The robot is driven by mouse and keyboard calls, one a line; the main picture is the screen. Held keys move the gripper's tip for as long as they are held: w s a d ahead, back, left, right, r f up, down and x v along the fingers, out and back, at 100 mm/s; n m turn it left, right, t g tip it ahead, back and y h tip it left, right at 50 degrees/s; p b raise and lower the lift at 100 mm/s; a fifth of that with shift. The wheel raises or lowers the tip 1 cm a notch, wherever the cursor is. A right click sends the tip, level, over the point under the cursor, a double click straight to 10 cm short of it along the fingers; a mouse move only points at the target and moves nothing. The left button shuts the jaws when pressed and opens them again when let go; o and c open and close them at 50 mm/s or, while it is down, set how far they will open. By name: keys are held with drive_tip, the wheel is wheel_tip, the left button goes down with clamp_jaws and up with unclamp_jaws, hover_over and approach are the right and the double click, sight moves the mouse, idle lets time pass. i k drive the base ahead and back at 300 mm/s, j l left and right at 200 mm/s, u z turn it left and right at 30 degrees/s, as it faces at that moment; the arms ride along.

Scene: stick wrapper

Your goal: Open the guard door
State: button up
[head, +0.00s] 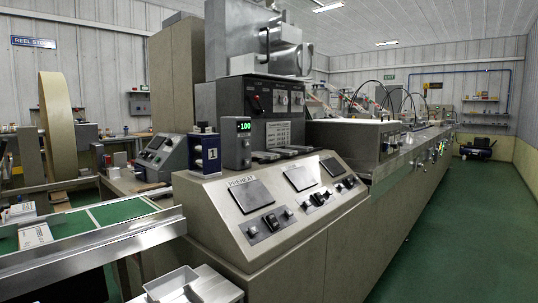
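I cannot pick out a guard door for certain in the head view. The long beige machine (290,245) fills the middle and runs away to the right. A grey metal housing (228,50) with blocky metal parts stands on top of it, above a dark switch panel (270,104). Beyond the panel is a low section with a pale flat top (345,122); whether any of these parts is a door, and whether it is open or shut, I cannot tell. My gripper is not in view.
A sloped control panel (262,196) marked PREHEAT faces me. A green conveyor (122,211) with a metal side rail is at left, with a large tan reel (60,125) behind. Metal trays (172,284) stand low in front. Clear green floor (450,230) runs along the right.

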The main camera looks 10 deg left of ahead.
sight(267, 29)
drive_tip(key=i+l+u, duration=0.55)
drive_tip(key=l+u, duration=0.25)
drive_tip(key=l, duration=0.2)
drive_tip(key=i, duration=0.05)
